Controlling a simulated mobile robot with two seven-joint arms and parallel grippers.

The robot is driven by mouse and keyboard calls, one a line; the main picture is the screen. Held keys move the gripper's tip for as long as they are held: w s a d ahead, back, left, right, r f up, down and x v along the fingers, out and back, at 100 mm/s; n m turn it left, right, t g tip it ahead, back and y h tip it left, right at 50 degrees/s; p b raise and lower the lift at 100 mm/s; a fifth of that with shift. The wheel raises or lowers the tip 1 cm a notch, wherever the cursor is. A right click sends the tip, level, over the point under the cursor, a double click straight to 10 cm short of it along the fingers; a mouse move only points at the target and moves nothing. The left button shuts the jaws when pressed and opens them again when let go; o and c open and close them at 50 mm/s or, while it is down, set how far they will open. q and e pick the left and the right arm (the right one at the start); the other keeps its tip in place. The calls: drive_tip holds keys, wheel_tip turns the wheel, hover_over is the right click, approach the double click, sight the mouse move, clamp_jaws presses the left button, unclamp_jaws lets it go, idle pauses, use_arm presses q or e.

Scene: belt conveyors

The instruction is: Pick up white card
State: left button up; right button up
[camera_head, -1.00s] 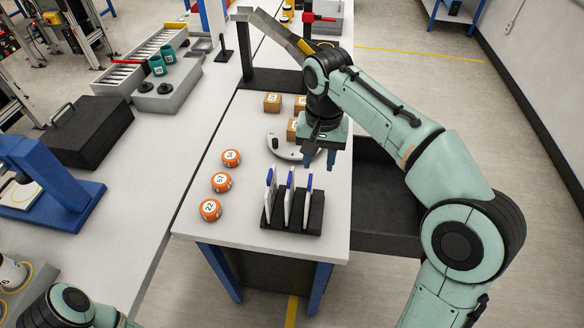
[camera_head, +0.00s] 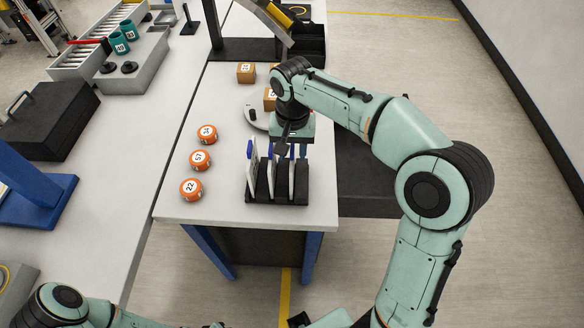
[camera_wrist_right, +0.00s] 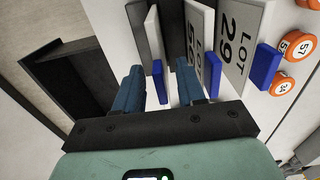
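Three white cards with blue tabs stand upright in a black slotted rack (camera_head: 284,199) near the table's front edge. In the head view they are the left card (camera_head: 251,172), the middle card (camera_head: 271,178) and the right card (camera_head: 291,180). My right gripper (camera_head: 290,150) points down over the right card, partly hiding it. In the right wrist view, the open fingers (camera_wrist_right: 160,88) stand on either side of the nearest card (camera_wrist_right: 154,38) and its blue tab. The neighbouring card (camera_wrist_right: 198,35) and the "LOT 29" card (camera_wrist_right: 240,45) are beyond one finger. My left gripper is out of view.
Several orange numbered pucks, such as this one (camera_head: 191,189), stand left of the rack. Wooden blocks (camera_head: 246,73) and a grey round fixture (camera_head: 254,116) are behind it. A black bin (camera_head: 372,172) adjoins the table's right side.

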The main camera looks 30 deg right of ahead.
wheel_tip(320, 180, down, 2)
drive_tip(key=shift+f, duration=0.25)
clamp_jaws()
